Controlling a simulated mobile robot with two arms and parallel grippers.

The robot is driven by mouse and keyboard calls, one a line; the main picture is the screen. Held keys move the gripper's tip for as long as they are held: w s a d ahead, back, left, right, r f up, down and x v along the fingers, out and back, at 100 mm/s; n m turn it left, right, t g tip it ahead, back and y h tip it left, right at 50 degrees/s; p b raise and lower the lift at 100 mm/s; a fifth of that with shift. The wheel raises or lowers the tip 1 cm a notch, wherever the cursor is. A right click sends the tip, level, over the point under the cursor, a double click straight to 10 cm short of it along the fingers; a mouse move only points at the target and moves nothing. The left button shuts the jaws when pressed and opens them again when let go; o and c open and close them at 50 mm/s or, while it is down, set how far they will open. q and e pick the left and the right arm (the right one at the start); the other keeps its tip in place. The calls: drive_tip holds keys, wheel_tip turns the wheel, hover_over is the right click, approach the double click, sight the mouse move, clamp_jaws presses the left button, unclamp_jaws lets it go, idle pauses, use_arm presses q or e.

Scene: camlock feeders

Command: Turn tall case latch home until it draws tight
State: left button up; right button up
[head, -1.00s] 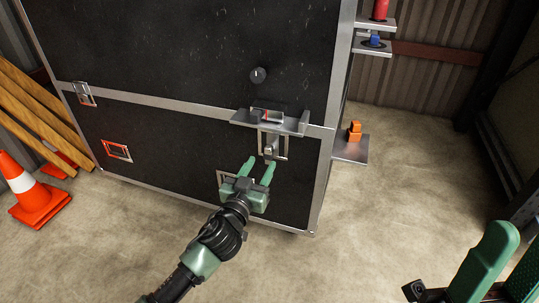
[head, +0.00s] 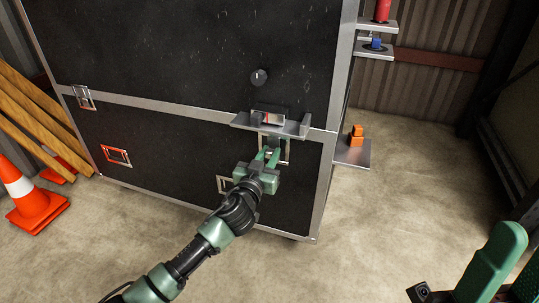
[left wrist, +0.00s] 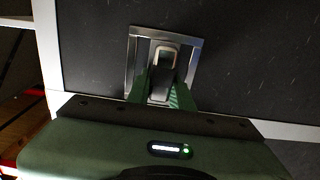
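The tall black case (head: 200,150) has metal edging and stands upright in the head view. Its latch (head: 288,150) is on the lower front, just under a small grey shelf; the left wrist view shows its silver plate (left wrist: 190,48) and upright key-like handle (left wrist: 162,60). My left gripper (head: 267,156) is at the latch, with its green fingers on either side of the handle and apparently against it. The fingers hide the lower part of the handle. Green parts of my right gripper (head: 490,258) show at the lower right, cut off by the frame, away from the case.
The grey shelf (head: 240,121) juts out right above my left gripper. Side shelves (head: 350,154) at the right carry an orange piece (head: 356,135), a blue piece (head: 376,43) and a red cylinder (head: 382,10). A traffic cone (head: 35,205) and planks (head: 35,125) are at the left. The floor in front is clear.

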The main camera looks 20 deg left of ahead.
use_arm(q)
clamp_jaws()
